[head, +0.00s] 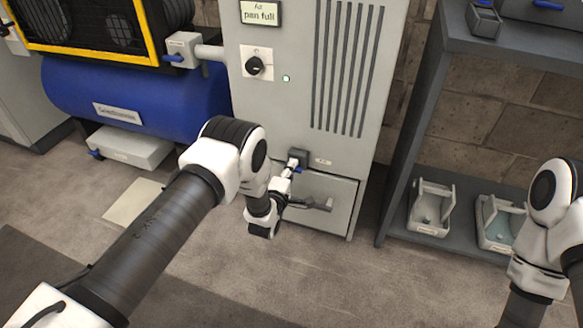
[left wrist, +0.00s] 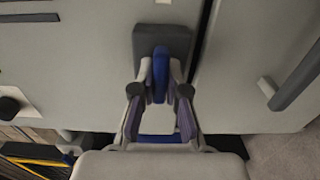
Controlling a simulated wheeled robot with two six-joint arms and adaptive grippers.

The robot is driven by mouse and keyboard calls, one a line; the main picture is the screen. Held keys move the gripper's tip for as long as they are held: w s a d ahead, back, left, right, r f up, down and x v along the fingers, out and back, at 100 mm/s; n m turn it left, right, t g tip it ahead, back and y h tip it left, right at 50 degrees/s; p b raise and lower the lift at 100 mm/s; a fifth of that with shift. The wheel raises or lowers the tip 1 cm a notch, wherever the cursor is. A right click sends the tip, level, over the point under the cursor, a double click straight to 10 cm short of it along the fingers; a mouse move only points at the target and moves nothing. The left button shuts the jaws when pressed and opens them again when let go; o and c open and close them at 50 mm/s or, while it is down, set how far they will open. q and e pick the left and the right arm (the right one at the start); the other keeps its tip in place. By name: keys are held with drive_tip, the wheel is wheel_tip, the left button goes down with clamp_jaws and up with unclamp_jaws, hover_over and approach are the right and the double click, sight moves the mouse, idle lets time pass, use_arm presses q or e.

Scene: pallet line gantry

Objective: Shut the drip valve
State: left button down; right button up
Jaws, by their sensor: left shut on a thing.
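The drip valve is a dark grey block (head: 298,157) on the front of the grey cabinet, just above a lower drawer or door. It has a blue lever (head: 299,170). In the left wrist view the dark block (left wrist: 177,42) is at the top centre, with the blue lever (left wrist: 160,72) in front of it. My left gripper (head: 291,172) reaches the valve, and its fingers (left wrist: 160,82) are shut on the blue lever from both sides. The fingers partly cover the lever, so its exact angle is hard to tell. My right arm shows at the right edge, but its gripper is out of view.
The grey cabinet (head: 300,45) has a "pan full" sign (head: 260,13), a black knob (head: 254,66) and a lit green lamp (head: 286,78). A handle (head: 318,204) juts out below the valve. A blue tank (head: 130,95) stands left; a shelf (head: 465,245) with trays stands right.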

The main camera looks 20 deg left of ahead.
use_arm(q)
drive_tip(key=c, duration=1.2)
unclamp_jaws()
drive_tip(key=shift+s, duration=0.1)
drive_tip(key=s, duration=1.2)
drive_tip(key=shift+a, duration=0.2)
drive_tip(key=shift+w, duration=0.1)
